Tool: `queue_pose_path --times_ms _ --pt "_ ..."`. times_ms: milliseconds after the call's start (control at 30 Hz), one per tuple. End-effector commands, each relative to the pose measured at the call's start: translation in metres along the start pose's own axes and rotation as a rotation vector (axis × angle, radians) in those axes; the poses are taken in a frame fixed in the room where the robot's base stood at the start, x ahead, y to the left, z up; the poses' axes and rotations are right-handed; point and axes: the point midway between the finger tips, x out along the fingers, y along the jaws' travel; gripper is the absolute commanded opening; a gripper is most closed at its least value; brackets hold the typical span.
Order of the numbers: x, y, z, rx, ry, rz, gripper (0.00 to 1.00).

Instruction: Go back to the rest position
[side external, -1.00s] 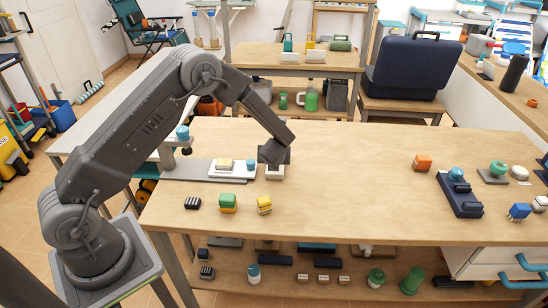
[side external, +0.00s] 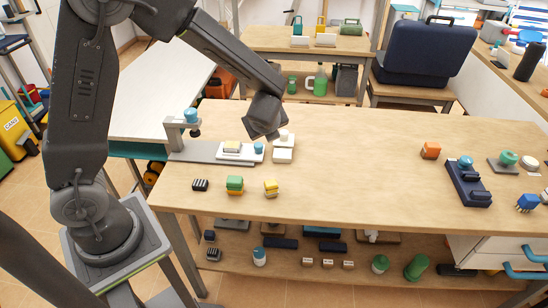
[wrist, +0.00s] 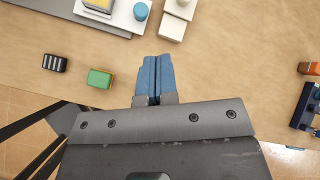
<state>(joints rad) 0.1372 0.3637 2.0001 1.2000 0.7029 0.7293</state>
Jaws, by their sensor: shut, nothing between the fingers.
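My gripper (side external: 262,118) hangs above the wooden table (side external: 350,215), tilted, with no object in it. In the wrist view its two blue fingers (wrist: 155,78) are pressed together over bare wood. A white block (side external: 283,154) with a smaller light part on top stands on the table just past the gripper in the side view. In the wrist view this white block (wrist: 174,22) lies ahead of the fingertips, apart from them.
A grey plate with a clamp (side external: 190,117) and a white holder (side external: 238,151) lies left of the gripper. Black (side external: 200,185), green-topped (side external: 235,183) and yellow (side external: 271,187) blocks stand near the front edge. An orange block (side external: 430,150) and a navy fixture (side external: 468,190) stand right. The table's middle is clear.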

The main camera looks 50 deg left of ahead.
Motion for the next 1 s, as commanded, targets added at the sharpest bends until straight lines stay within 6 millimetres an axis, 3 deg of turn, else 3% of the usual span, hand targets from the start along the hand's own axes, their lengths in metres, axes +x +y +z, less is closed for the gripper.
queue_pose_path --times_ms 100,267,600,800,1000 --pt "-0.045 0.019 0.024 -0.327 0.035 0.043 0.0" --pt "-0.099 0.048 0.039 -0.753 0.108 0.113 0.0" --pt "-0.201 0.106 0.033 -1.56 0.353 0.304 0.0" --pt "-0.235 0.123 0.022 -1.824 0.482 0.409 0.0" --pt "-0.244 0.127 0.018 -1.894 0.522 0.446 0.0"
